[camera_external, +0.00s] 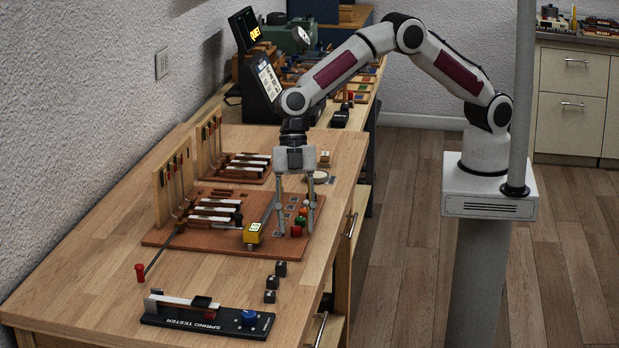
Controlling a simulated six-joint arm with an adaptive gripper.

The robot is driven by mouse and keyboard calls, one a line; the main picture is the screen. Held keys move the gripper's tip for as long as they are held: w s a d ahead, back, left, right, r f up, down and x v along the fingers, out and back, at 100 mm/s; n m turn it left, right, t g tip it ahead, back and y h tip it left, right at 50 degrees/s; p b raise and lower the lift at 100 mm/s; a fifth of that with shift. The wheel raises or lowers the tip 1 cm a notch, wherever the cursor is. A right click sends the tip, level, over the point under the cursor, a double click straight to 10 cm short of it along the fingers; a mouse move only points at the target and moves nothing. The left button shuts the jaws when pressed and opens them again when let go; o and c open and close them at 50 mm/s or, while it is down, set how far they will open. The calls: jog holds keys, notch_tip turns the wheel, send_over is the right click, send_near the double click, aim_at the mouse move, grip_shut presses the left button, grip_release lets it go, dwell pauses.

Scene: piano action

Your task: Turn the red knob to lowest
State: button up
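A small red knob (297,231) stands on the front right part of the brown board (205,240), with an orange knob and a green knob (302,211) just behind it. My gripper (296,233) points straight down over this part of the board. Its two fingers are apart, one to each side of the red knob in this view. I cannot tell whether either finger touches it. The knob's pointer or setting is too small to read. Another red knob-like end (140,272) sits on a thin rod at the board's front left.
A yellow block (252,233) with a metal bar is close left of my gripper. White key levers (215,211) and upright wooden frames stand further left. Several small black blocks (271,283) and a spring tester (207,316) with a blue knob lie in front.

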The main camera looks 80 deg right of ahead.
aim_at(296, 227)
jog(key=shift+r, duration=0.1)
jog(key=shift+w+d+r, duration=0.1)
jog(key=shift+d+r, duration=0.15)
jog(key=shift+r, duration=0.25)
jog(key=shift+v, duration=0.95)
jog(key=w+d, duration=0.1)
jog(key=d, duration=0.2)
jog(key=w+d, duration=0.1)
jog(key=d, duration=0.3)
jog(key=w+d, duration=0.1)
jog(key=d, duration=0.3)
jog(key=shift+d+f, duration=0.15)
jog(key=shift+d, duration=0.1)
